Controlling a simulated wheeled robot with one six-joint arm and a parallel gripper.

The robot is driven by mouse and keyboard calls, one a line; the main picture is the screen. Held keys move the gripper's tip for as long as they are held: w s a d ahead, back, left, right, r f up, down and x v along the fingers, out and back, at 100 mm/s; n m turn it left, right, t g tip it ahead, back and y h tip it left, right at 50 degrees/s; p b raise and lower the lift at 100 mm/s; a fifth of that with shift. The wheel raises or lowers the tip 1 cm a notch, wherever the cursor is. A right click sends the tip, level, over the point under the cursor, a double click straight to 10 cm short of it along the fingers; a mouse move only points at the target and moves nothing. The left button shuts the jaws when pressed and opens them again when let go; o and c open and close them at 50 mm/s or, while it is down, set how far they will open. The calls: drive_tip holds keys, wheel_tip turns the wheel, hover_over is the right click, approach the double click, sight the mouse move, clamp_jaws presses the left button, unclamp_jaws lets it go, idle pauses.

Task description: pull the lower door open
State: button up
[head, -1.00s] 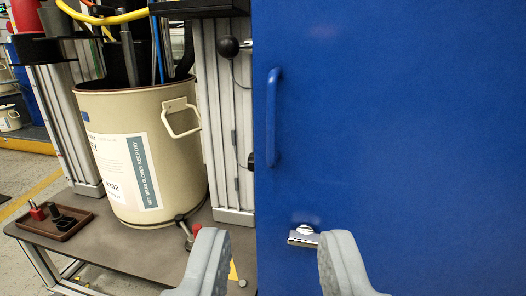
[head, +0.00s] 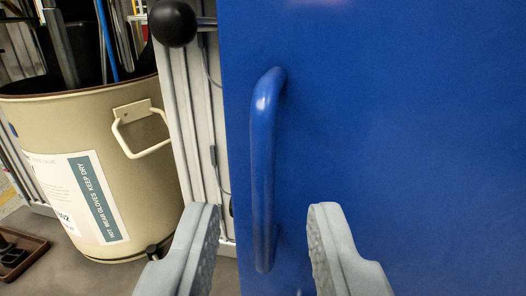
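The blue door (head: 400,130) fills the right half of the head view and looks shut. Its blue vertical bar handle (head: 264,150) stands near the door's left edge. My gripper (head: 265,222) is open, with one grey finger to the left of the handle and one to the right. The lower part of the handle shows between the fingers in the picture. I see no finger touching it. How far the fingertips are from the handle in depth is hard to tell.
A beige drum (head: 95,160) with a white label and wire handle stands at left. A grey metal post (head: 183,120) rises between drum and door. A black ball knob (head: 173,23) sticks out near the post's top. A brown tray (head: 20,255) lies at lower left.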

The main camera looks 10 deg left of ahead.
drive_tip(key=shift+w+a, duration=0.25)
drive_tip(key=shift+w, duration=1)
clamp_jaws()
drive_tip(key=shift+s, duration=0.1)
